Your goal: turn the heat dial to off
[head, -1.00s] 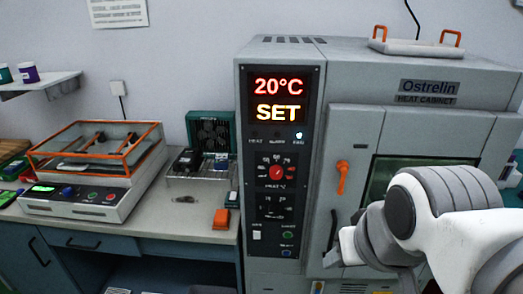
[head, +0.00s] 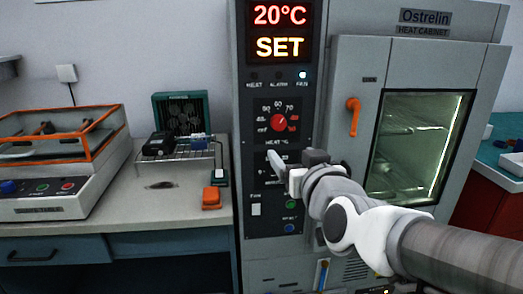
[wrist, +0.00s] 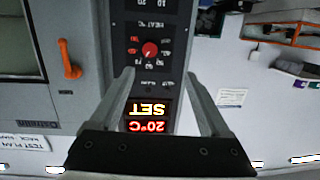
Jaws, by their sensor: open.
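The heat dial is a round red knob (head: 278,122) on the dark control panel of the grey heat cabinet, ringed by printed numbers. It also shows upside down in the wrist view (wrist: 149,50). I cannot tell its pointer's setting. The display (head: 278,30) above it reads 20°C SET. My gripper (head: 284,160) is in front of the panel, lower than the red knob, covering part of a second dial beneath. In the wrist view my gripper (wrist: 158,76) is open and empty, its fingers spread either side of the panel's line, apart from the knob.
The cabinet door's orange handle (head: 353,116) and window (head: 418,145) are right of the panel. Left is a bench with an orange-framed shaker (head: 60,165), a wire rack (head: 180,150) and an orange block (head: 211,197). A light switch (head: 255,209) is low on the panel.

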